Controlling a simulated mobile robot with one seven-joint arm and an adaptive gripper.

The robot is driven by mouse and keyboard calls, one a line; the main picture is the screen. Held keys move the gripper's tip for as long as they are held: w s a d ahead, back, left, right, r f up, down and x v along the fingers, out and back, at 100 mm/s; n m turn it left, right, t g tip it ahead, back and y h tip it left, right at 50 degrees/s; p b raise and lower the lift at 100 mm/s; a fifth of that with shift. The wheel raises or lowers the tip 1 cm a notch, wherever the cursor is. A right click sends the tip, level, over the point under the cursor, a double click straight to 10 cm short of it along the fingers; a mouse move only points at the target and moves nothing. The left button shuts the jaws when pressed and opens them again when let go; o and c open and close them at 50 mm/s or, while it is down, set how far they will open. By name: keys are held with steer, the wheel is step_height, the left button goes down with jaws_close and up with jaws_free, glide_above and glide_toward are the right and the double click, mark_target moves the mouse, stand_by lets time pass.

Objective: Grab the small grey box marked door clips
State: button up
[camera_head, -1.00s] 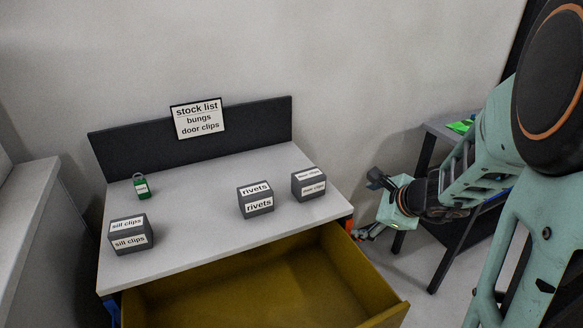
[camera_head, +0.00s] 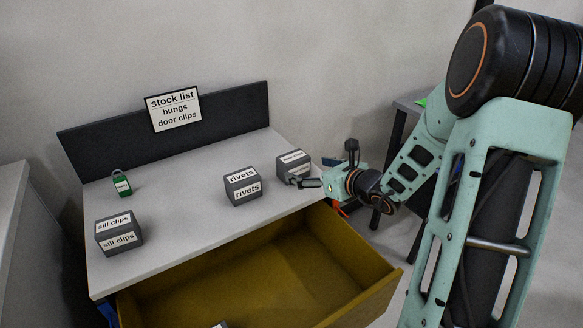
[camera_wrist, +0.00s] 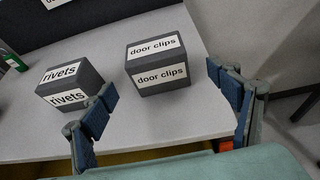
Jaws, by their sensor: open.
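The small grey door clips box (camera_head: 291,164) stands at the right end of the tabletop, with white labels on its top and front. In the wrist view the door clips box (camera_wrist: 157,66) is upright, ahead of and between the fingers. My gripper (camera_head: 306,182) is at the table's right front edge, close in front of the box, and partly covers its front label in the head view. In the wrist view my gripper (camera_wrist: 166,112) is open and empty, its blue-padded fingers apart on either side.
The grey rivets box (camera_head: 242,184) stands just left of the door clips box. A sill clips box (camera_head: 119,232) and a green padlock (camera_head: 121,184) are further left. An open yellow drawer (camera_head: 290,275) juts out below the tabletop. A stock list sign (camera_head: 173,109) is on the back panel.

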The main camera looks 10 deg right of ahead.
mark_target(299, 168)
steer(key=shift+f+x, duration=0.2)
steer(key=shift+x, duration=3.05)
steer(key=shift+s, duration=0.15)
steer(key=shift+c, duration=0.4)
steer(key=c, duration=1.3)
